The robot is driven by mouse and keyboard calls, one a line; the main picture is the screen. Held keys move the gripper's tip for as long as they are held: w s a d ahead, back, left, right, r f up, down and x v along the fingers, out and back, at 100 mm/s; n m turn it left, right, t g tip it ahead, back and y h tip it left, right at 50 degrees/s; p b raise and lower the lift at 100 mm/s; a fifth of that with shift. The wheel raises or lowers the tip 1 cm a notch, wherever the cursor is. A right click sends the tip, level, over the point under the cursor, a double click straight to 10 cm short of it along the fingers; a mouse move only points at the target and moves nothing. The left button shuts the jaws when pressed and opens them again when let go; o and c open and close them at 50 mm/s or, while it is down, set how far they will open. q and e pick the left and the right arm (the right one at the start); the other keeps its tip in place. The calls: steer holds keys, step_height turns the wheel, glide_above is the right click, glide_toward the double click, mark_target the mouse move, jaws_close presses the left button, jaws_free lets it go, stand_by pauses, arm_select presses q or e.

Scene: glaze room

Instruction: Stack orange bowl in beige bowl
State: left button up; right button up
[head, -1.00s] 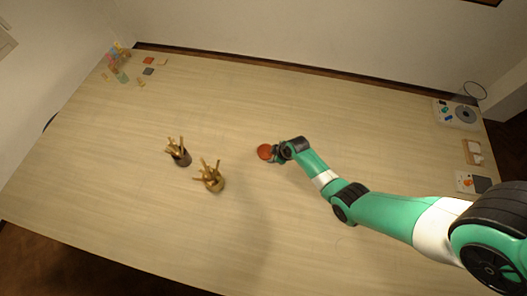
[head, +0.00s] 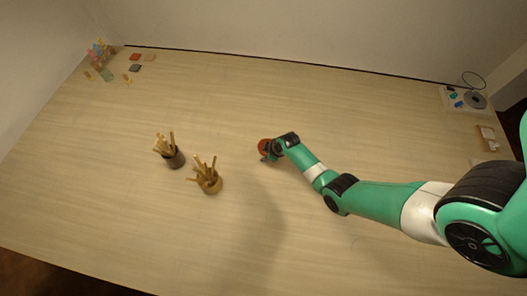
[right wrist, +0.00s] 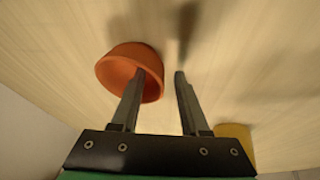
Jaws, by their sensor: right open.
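The orange bowl (head: 265,146) stands near the middle of the table in the head view, partly hidden by my right gripper (head: 269,156). In the right wrist view the orange bowl (right wrist: 122,58) is at the upper left, its opening tipped towards the camera. My right gripper (right wrist: 158,73) is open. I cannot tell whether a finger touches the rim. I cannot make out a beige bowl in these frames. My left gripper is not in view.
A dark pot (head: 175,161) and an ochre pot (head: 211,186), both with sticks, stand left of the bowl. A yellow-ochre thing (right wrist: 236,138) shows partly behind my gripper. Small items lie at the far left and right table ends. The table's middle is mostly clear.

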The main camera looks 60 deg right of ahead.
steer(key=shift+s+r, duration=0.1)
jaws_close()
stand_by(1.2)
